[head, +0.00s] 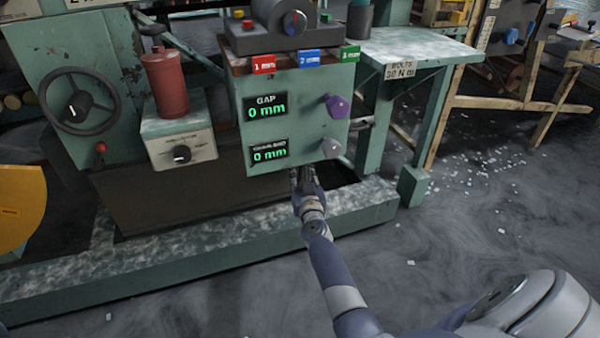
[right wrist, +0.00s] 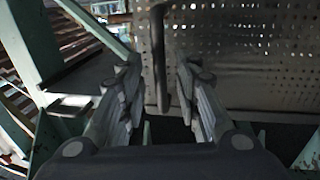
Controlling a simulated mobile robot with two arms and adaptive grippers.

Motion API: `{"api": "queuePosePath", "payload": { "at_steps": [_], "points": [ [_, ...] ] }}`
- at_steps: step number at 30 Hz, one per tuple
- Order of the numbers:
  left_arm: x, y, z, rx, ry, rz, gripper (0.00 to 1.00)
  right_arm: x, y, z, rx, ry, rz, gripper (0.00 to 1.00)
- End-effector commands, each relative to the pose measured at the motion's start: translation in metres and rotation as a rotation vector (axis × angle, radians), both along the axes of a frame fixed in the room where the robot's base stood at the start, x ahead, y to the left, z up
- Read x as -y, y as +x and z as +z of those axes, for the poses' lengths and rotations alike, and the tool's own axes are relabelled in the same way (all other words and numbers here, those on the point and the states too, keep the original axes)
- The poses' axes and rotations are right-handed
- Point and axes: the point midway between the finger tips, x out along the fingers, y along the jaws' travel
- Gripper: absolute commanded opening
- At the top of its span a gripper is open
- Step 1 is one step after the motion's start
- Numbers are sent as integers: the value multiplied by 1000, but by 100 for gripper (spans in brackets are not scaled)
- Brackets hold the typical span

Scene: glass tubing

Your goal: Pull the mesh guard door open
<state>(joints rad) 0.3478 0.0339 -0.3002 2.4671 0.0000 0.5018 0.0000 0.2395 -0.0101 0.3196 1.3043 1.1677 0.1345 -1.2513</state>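The mesh guard door (right wrist: 240,60) is a grey perforated panel filling the upper right of the right wrist view. A dark vertical bar (right wrist: 159,60), which looks like its handle, stands near the panel's left edge. My right gripper (right wrist: 157,80) is open, with one finger on each side of the bar in the picture. I see no finger touching the bar, and its exact depth is unclear. In the head view my right gripper (head: 303,178) is under the green control box, and I cannot make out the mesh door there. My left gripper is not in view.
The control box (head: 292,125) with two green displays and knobs hangs just above my right gripper. A green machine base rail (head: 200,245) runs below. A bench (head: 415,48) stands to the right. The floor (head: 480,215) at right is open, with scattered white scraps.

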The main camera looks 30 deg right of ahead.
Motion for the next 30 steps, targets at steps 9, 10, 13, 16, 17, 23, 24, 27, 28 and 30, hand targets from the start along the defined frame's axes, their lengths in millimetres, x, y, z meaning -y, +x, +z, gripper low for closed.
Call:
{"api": "queuePosePath", "payload": {
  "at_steps": [9, 10, 13, 16, 17, 23, 24, 27, 28, 30],
  "points": [
    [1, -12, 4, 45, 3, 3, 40, 12, 26, -1, 0, 1, 0, 30],
    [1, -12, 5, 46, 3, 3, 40, 12, 26, -1, -1, 0, 0, 30],
    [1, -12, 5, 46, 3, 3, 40, 12, 27, 0, -1, 0, 1, 30],
    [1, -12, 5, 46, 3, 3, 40, 12, 26, 0, -1, 0, 1, 30],
    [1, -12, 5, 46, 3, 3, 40, 12, 26, 0, -1, 0, 1, 30],
    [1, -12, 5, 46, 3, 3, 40, 12, 26, 0, -1, 0, 1, 0],
    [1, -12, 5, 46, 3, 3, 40, 12, 26, 0, -1, 0, 1, 0],
    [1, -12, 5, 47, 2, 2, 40, 12, 26, 0, -1, 0, 1, 0],
    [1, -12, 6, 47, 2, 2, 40, 12, 26, 0, -1, 0, 0, 0],
    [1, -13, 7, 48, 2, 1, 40, 11, 24, 0, -1, 0, -2, 0]
  ]
}}
